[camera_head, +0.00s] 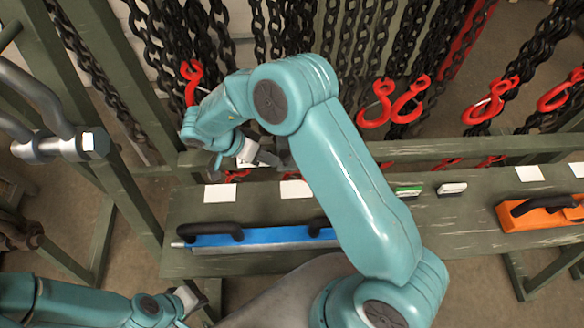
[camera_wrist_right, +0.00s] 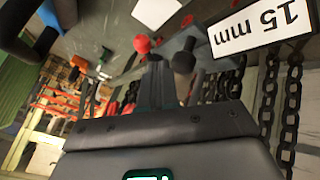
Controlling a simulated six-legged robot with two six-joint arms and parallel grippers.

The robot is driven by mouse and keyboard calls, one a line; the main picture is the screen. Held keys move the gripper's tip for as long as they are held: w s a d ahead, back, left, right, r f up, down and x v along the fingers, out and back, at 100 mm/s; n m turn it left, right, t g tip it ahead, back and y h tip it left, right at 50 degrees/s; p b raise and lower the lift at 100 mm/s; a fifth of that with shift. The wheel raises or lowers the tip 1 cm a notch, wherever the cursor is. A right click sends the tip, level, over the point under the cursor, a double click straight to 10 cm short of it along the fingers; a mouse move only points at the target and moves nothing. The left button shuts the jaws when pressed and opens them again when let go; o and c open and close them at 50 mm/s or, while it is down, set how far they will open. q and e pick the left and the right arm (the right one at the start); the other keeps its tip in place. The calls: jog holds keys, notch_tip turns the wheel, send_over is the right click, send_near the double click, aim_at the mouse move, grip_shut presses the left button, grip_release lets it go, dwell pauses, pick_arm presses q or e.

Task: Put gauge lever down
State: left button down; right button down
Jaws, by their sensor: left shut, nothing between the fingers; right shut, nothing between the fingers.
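My right gripper (camera_head: 272,158) reaches over the back edge of the bench; its fingers are shut and empty. In the right wrist view its fingers (camera_wrist_right: 158,78) point up beside a dark-knobbed lever-like part (camera_wrist_right: 184,62). I cannot tell whether they touch it. A red knob (camera_wrist_right: 142,43) shows just beyond, and a white "15 mm" label (camera_wrist_right: 259,26) is at the upper right. My right arm hides this area in the head view, so the lever's angle is unclear. My left gripper (camera_head: 193,299) is low at the left, shut and empty, apart from the bench.
On the bench (camera_head: 270,205) lie a blue tool with black grips (camera_head: 262,236), an orange tool (camera_head: 540,213), a green-and-white block (camera_head: 409,191) and white cards (camera_head: 220,193). Black chains with red hooks (camera_head: 376,104) hang behind. A green post (camera_head: 110,120) stands at left.

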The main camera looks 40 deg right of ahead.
jog(key=x, duration=0.9)
jog(key=shift+s+d+f+p, duration=0.15)
jog(key=shift+s+f+p, duration=0.1)
jog(key=shift+p, duration=0.15)
pick_arm(q)
jog(key=shift+s+a+r, duration=0.15)
jog(key=shift+s+r, duration=0.15)
jog(key=shift+r, duration=0.1)
pick_arm(e)
jog(key=shift+s, duration=0.1)
pick_arm(q)
jog(key=shift+r, duration=0.1)
